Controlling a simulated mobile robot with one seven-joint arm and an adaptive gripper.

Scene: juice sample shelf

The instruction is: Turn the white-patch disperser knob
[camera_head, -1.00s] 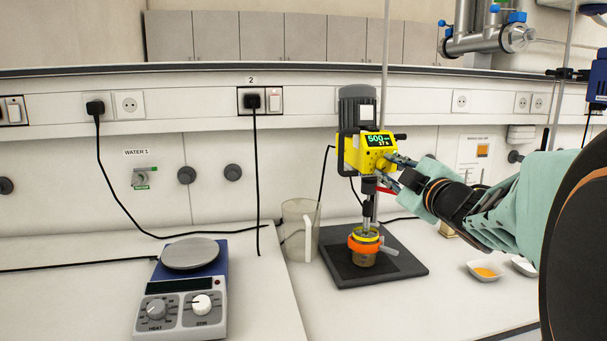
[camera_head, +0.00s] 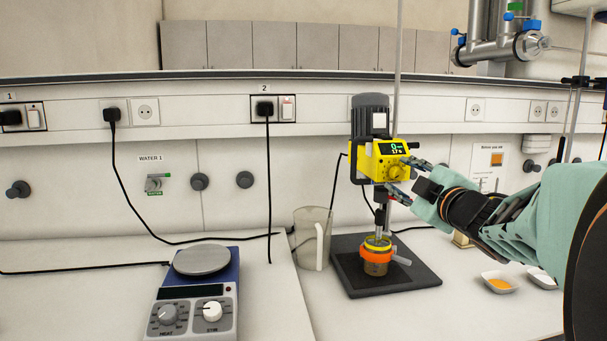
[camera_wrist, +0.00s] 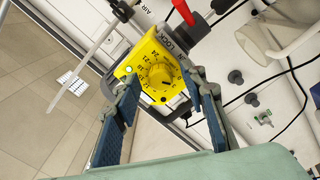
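The disperser (camera_head: 369,116) is a grey motor with a white patch on its side, above a yellow control head (camera_head: 368,163). The head's lit display shows green digits that seem to read 0. The yellow knob (camera_head: 398,172) is on the front of the head. In the wrist view the knob (camera_wrist: 158,77) faces me, with a numbered scale around it. My gripper (camera_head: 404,176) is open beside the knob. In the wrist view its two fingers (camera_wrist: 164,82) stand apart on either side of the knob, with a visible gap to it.
The disperser shaft goes into a small vessel with an orange clamp (camera_head: 376,255) on a black base plate (camera_head: 425,277). A clear jug (camera_head: 309,240) and a hotplate stirrer (camera_head: 195,300) stand to the left. Small dishes (camera_head: 499,282) lie to the right.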

